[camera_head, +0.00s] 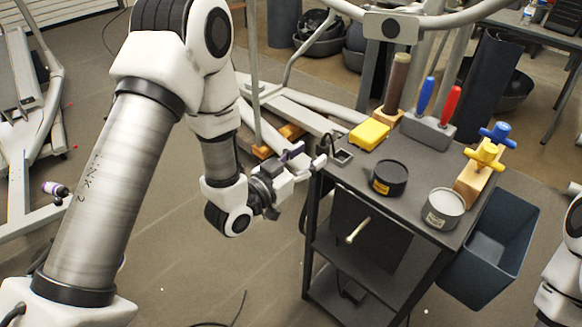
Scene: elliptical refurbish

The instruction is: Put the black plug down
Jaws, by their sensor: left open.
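My left gripper (316,164) is open at the left back corner of the dark cart top (375,207). A small black piece with a thin dark cable (328,141) shows just beyond its fingertips; it may be the black plug, but it is too small to be sure. A small square dark holder with a light rim (343,157) sits beside it on the cart's corner. I cannot tell whether the fingers touch either one. My right gripper is out of view; only part of my right arm shows at the right edge.
The cart top carries a yellow block (369,134), a black tin (389,178), a grey tin (442,208), a grey holder with blue and red handles (428,131), and a wooden block with blue and yellow knobs (474,183). A dark bin (490,255) hangs at its right side.

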